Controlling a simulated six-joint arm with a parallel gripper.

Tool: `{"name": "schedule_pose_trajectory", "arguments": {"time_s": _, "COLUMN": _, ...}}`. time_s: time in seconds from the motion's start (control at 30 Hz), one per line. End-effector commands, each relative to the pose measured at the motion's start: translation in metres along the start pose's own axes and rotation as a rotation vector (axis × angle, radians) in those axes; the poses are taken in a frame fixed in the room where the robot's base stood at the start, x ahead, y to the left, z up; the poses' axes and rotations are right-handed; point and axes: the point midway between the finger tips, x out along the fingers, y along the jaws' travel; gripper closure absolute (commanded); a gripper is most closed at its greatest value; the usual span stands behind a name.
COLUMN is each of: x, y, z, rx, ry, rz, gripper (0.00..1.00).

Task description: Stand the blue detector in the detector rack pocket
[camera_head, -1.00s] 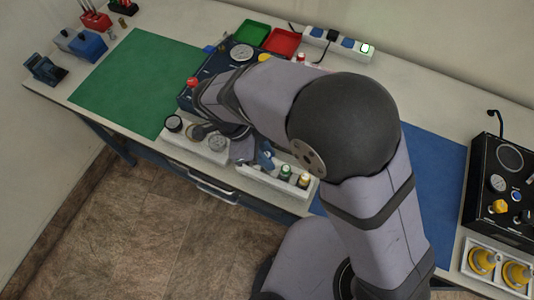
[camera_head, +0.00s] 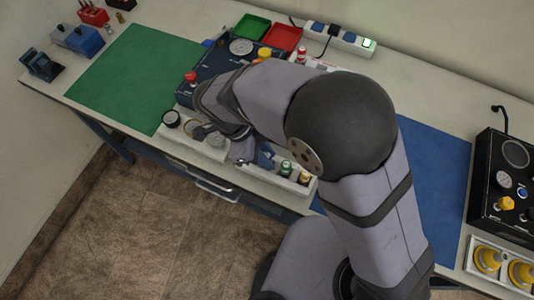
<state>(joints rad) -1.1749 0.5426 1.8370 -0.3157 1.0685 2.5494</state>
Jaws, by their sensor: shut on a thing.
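My gripper (camera_head: 252,155) points down at the front edge of the bench, beside my wrist, which hides much of it. It is shut on what looks like the blue detector (camera_head: 265,158), a dark blue piece at the left part of a white rack (camera_head: 271,179). I cannot tell whether the blue piece is inside a pocket or above it, or whether it stands upright. Green-topped (camera_head: 285,167) and yellow-topped (camera_head: 304,178) small cylinders stand in the rack to its right.
A white tray (camera_head: 200,149) with round gauges lies left of the rack. A dark panel with a red knob (camera_head: 190,76) stands behind. Green (camera_head: 127,80) and blue (camera_head: 433,185) mats flank the middle. A black box (camera_head: 507,190) stands at right.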

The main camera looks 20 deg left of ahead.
Motion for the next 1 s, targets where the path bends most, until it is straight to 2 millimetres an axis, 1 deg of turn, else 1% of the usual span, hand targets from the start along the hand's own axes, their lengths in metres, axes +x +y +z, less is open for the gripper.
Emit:
{"name": "schedule_pose_trajectory", "arguments": {"time_s": 0.17, "x": 0.005, "y": 0.0, "z": 0.002, "rx": 0.0, "ry": 0.0, "rz": 0.0, "gripper": 1.0}}
{"name": "schedule_pose_trajectory", "arguments": {"time_s": 0.2, "x": 0.004, "y": 0.0, "z": 0.002, "rx": 0.0, "ry": 0.0, "rz": 0.0, "gripper": 0.73}}
{"name": "schedule_pose_trajectory", "arguments": {"time_s": 0.27, "x": 0.004, "y": 0.0, "z": 0.002, "rx": 0.0, "ry": 0.0, "rz": 0.0, "gripper": 0.58}}
{"name": "schedule_pose_trajectory", "arguments": {"time_s": 0.57, "x": 0.004, "y": 0.0, "z": 0.002, "rx": 0.0, "ry": 0.0, "rz": 0.0, "gripper": 0.58}}
{"name": "schedule_pose_trajectory", "arguments": {"time_s": 0.67, "x": 0.0, "y": 0.0, "z": 0.002, "rx": 0.0, "ry": 0.0, "rz": -0.001, "gripper": 0.58}}
{"name": "schedule_pose_trajectory", "arguments": {"time_s": 0.77, "x": -0.008, "y": -0.001, "z": 0.003, "rx": 0.0, "ry": -0.002, "rz": -0.002, "gripper": 0.58}}
{"name": "schedule_pose_trajectory", "arguments": {"time_s": 1.0, "x": -0.04, "y": -0.001, "z": 0.003, "rx": 0.0, "ry": -0.003, "rz": -0.004, "gripper": 0.58}}
